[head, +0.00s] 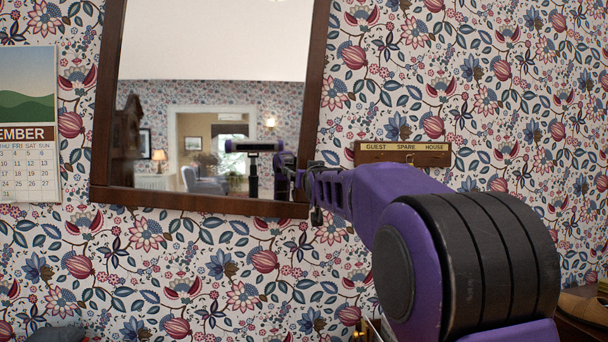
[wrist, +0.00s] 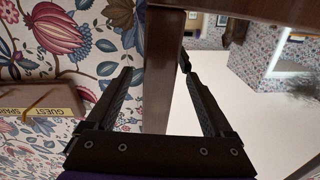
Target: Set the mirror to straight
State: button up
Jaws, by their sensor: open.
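The mirror (head: 190,200) hangs on the wall in a dark wooden frame at the upper left of the head view. It is tilted: its sides lean to the right at the top and its bottom edge slopes down to the right. Its top is out of view. My gripper (head: 316,190) is at the lower right corner of the frame. In the wrist view my gripper (wrist: 158,72) is open, one finger on each side of the wooden side bar (wrist: 163,45). A gap shows between the bar and each finger; whether either touches is hard to tell.
A key rack (head: 403,154) marked GUEST, SPARE, HOUSE is on the wall just right of the mirror; it shows in the wrist view (wrist: 45,110) beside the left finger. A calendar (head: 28,120) hangs left of the mirror. A brown object (head: 583,307) sits at the lower right.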

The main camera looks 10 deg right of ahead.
jog(key=shift+w, duration=0.35)
jog(key=shift+s, duration=0.1)
grip_shut()
dwell(0.3)
